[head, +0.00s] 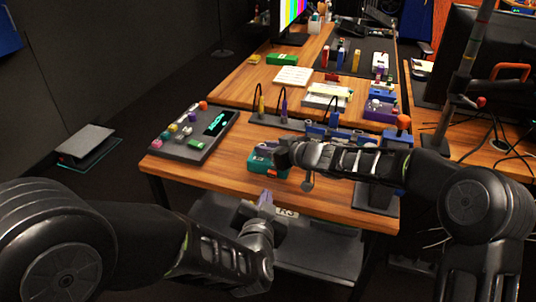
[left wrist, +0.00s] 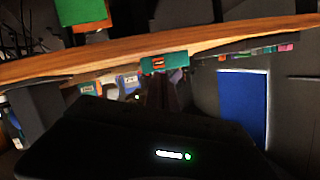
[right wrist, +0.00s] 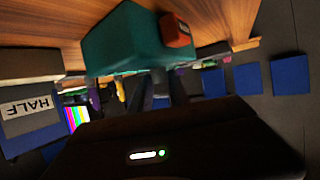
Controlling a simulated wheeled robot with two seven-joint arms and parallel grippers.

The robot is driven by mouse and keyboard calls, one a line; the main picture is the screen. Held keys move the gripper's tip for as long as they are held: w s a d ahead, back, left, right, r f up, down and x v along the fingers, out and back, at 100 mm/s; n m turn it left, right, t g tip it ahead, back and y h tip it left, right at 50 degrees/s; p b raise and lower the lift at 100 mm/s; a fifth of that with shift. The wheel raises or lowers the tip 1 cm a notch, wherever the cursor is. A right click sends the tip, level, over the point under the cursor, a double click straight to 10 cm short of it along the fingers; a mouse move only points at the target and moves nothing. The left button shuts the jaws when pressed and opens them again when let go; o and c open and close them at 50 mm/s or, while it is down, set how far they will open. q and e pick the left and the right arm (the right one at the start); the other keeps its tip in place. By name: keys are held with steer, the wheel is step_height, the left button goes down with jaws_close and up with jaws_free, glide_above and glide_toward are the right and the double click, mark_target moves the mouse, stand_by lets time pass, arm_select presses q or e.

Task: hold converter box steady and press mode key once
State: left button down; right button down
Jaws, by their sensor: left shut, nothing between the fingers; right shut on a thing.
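The teal converter box (head: 262,161) is near the front edge of the wooden table. My right gripper (head: 282,157) is shut on it and hides part of it. In the right wrist view the converter box (right wrist: 120,42) is large beyond the fingers, with a raised orange-red block (right wrist: 177,28), perhaps the mode key, on one side. My left gripper (head: 264,199) is shut and empty, just in front of the table edge and apart from the box.
A dark trackball panel (head: 195,133) with coloured knobs and a lit display stands on the table (head: 225,172) to the left. A dark rack with cables (head: 283,122) lies behind the box. A grey shelf (head: 318,243) is below the table edge. Bare wood lies left of the box.

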arm_select(q)
steer(key=w+a+f+n+g+y, duration=0.1)
steer(key=a+f+n+g+y, duration=0.2)
steer(key=a, duration=0.6)
steer(key=w+a+f+n+y, duration=0.2)
steer(key=a+f, duration=0.4)
steer(key=a, duration=0.2)
steer(key=s+a+f+n+g+h, duration=0.35)
steer(key=s+f+n+g, duration=0.3)
steer(key=f, duration=0.45)
steer(key=w+d+r+n+t+h, duration=0.2)
steer(key=d+r+n+h, duration=0.4)
steer(key=d+r+h, duration=0.7)
steer(key=d+r, duration=0.4)
steer(key=shift+w, duration=0.35)
steer(key=shift+n+h, duration=0.25)
